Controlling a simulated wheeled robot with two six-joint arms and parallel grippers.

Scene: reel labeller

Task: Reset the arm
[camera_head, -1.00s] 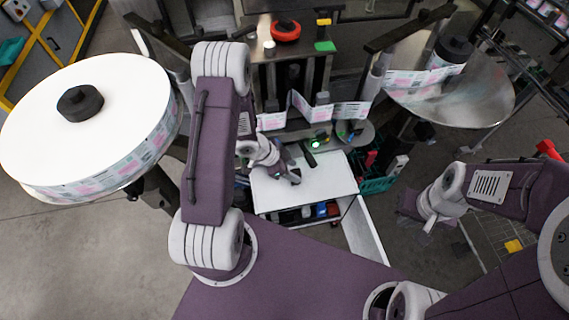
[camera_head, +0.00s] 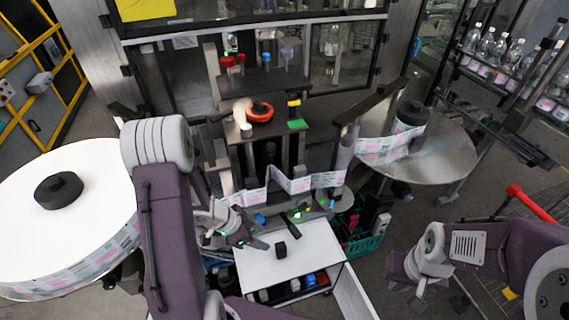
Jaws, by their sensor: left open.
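My left arm rises from the lower left and folds down over the labeller. My left gripper (camera_head: 256,243) is open and empty above the left back edge of the white table (camera_head: 318,260).
A large white label reel (camera_head: 100,190) stands at the left, close to my left arm. A steel disc (camera_head: 445,150) with a black hub is at the right. The label web (camera_head: 290,183) runs between them. A green crate (camera_head: 365,243) stands right of the table. Bins (camera_head: 290,288) sit under it.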

